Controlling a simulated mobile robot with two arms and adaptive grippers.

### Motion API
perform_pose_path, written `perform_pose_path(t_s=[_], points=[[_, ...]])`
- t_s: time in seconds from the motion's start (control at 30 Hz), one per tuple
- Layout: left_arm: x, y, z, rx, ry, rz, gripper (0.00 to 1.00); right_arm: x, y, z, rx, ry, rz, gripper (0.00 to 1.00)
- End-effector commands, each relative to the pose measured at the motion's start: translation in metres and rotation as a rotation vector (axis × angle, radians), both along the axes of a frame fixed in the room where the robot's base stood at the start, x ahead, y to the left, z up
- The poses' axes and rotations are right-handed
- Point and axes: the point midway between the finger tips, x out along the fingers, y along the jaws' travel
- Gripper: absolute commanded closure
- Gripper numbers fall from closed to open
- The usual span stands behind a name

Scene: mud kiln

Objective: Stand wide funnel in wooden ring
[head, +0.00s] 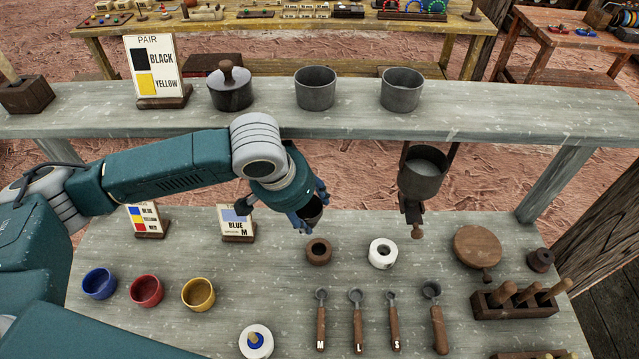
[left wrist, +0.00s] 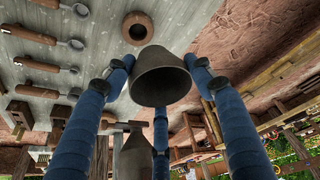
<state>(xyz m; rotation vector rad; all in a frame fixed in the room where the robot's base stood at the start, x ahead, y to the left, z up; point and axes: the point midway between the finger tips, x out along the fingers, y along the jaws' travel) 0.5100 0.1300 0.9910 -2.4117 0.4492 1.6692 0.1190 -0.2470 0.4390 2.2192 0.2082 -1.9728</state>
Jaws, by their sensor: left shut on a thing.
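My left gripper (head: 312,212) is shut on a dark grey wide funnel (head: 315,207), over the back part of the lower table. In the left wrist view the funnel (left wrist: 160,78) is a plain dark cone between the blue fingers; its far side is hidden. The brown wooden ring (head: 319,251) lies flat on the table, just in front of and below the gripper, apart from the funnel. The ring also shows beyond the funnel in the left wrist view (left wrist: 138,28). My right gripper is not in view.
A white ring (head: 382,253) lies right of the wooden ring. Several spoons (head: 357,319) lie in front. Coloured bowls (head: 146,290) stand left. A grey hopper (head: 423,176) hangs below the upper shelf (head: 500,110), right of the gripper. A "BLUE M" card (head: 237,223) stands behind left.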

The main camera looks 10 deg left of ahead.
Motion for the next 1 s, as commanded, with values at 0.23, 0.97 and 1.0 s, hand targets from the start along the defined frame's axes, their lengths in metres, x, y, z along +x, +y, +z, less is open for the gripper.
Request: perform_pose_path(t_s=[0.23,0.97,1.0], points=[[0.004,-0.024,-0.004,0.009,-0.010,-0.181,0.58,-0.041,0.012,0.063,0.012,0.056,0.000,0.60],[0.005,-0.029,-0.044,0.016,-0.025,-0.237,0.59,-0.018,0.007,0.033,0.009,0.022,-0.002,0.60],[0.005,-0.029,-0.046,0.016,-0.025,-0.237,0.59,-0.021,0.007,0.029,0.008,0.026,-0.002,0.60]])
